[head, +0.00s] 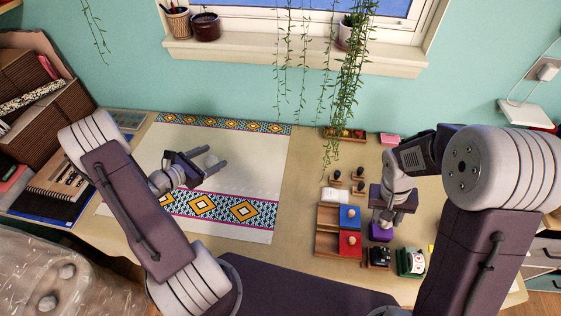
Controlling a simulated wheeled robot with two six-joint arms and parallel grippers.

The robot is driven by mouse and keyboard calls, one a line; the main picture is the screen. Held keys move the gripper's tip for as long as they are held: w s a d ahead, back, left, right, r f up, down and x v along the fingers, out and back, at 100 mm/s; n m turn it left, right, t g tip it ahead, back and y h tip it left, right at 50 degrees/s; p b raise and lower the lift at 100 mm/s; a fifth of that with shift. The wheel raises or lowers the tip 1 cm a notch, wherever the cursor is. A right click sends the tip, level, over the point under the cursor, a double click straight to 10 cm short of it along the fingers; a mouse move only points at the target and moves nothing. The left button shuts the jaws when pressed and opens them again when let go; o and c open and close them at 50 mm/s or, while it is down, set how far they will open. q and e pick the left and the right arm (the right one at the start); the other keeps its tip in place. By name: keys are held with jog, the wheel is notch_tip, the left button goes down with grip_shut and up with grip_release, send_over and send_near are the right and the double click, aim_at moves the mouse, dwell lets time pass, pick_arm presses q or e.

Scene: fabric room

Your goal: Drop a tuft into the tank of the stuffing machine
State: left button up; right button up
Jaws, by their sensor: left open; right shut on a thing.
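My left gripper (226,157) is open above the white patterned cloth. A bulky, see-through, greyish thing (75,280) with pale flecks and round knobs stands at the lower left, cut off by the frame. I cannot tell whether it is the stuffing machine's tank.
Wooden trays with a blue block (349,217) and a red block (350,244) sit left of my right gripper. Small dark stamps (359,188), a green-and-white item (411,262) and a pink block (390,140) are nearby. The patterned cloth (245,180) is mostly clear. Vines (350,80) hang over the back.

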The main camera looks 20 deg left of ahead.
aim_at(208, 165)
pick_arm(q)
jog(key=s+a+f+n+y, duration=0.1)
jog(key=s+a+f, duration=0.1)
jog(key=s+a+f+n+y, duration=0.1)
jog(key=s+a, duration=0.1)
jog(key=s, duration=0.1)
jog(key=s+a+f+n+y, duration=0.1)
jog(key=s+a+f+n, duration=0.1)
jog(key=a, duration=0.1)
jog(key=shift+s+f+b, duration=0.15)
jog(key=shift+f+b, duration=0.15)
jog(key=shift+f, duration=0.05)
jog(key=shift+w+d, duration=0.15)
jog(key=shift+w, duration=0.1)
jog(key=x, duration=0.6)
jog(key=shift+w+d, duration=0.1)
jog(key=shift+w, duration=0.2)
jog(key=x, duration=0.5)
jog(key=shift+w+d+r, duration=0.1)
jog(key=shift+w+d, duration=0.05)
jog(key=shift+d, duration=0.1)
jog(key=shift+r, duration=0.1)
jog(key=shift+c, duration=0.7)
jog(key=c, duration=0.7)
